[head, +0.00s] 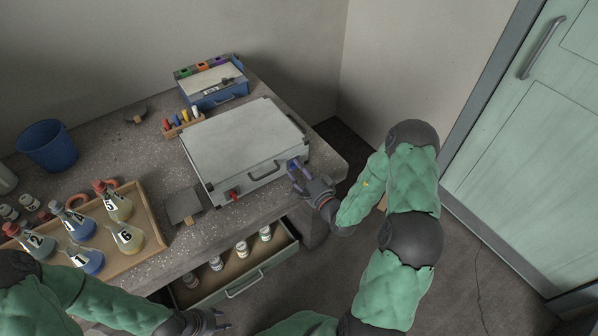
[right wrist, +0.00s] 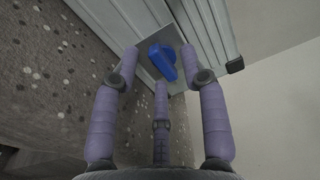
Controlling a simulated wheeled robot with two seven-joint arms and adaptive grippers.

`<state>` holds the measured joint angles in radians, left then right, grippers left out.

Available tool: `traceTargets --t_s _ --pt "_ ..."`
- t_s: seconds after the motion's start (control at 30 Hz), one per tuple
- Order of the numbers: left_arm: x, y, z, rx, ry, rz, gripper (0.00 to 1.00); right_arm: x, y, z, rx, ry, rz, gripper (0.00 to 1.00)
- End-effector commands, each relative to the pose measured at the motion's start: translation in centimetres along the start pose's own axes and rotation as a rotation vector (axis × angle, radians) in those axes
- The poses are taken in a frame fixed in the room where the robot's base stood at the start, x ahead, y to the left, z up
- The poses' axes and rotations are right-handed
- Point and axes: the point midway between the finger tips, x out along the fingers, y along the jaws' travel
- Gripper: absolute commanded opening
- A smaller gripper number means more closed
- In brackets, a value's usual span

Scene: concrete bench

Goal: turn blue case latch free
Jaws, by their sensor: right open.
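A closed grey-white case (head: 245,143) lies on the concrete bench. Its front side bears a black handle (head: 264,170), a red latch (head: 234,195) at the left and a blue latch at the right. In the right wrist view the blue latch (right wrist: 162,62) shows on its plate, between and just beyond my fingers. My right gripper (head: 295,168) is open at the right front corner of the case, its fingers around the blue latch; I cannot tell if they touch it. My left gripper (head: 218,322) is low at the bottom edge, away from the case; its fingers are hard to make out.
An open drawer (head: 262,266) with several small jars juts out below the case. A wooden tray (head: 160,238) of numbered flasks stands at the left. A blue toolbox (head: 212,84), a rack of coloured markers (head: 183,122) and a blue bucket (head: 47,146) stand further back.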

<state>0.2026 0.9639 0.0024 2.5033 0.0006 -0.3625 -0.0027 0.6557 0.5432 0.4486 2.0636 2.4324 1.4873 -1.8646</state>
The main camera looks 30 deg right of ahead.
Motion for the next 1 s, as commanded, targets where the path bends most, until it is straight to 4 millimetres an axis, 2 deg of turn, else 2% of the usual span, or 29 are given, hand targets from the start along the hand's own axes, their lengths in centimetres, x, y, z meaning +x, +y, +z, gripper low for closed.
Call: traceTargets --t_s 0.17,0.3,0.33,0.73,1.0 --pt "0.0 0.0 0.0 0.000 0.000 0.000 0.40 0.0 0.0 0.0 0.000 0.000 0.000 0.44" --pt "0.0 0.0 0.0 0.000 0.000 0.000 0.40 0.0 0.0 0.0 0.000 0.000 0.000 0.04" --pt "0.0 0.0 0.0 0.000 0.000 0.000 0.40 0.0 0.0 0.0 0.000 0.000 0.000 0.00" --pt "-0.5 0.2 0.0 0.000 0.000 0.000 0.40 -0.1 0.0 0.0 0.036 -0.001 0.002 0.00" --pt "-2.1 0.7 0.1 0.000 0.000 0.000 0.40 -0.1 -0.2 0.1 0.194 -0.001 0.003 0.00"
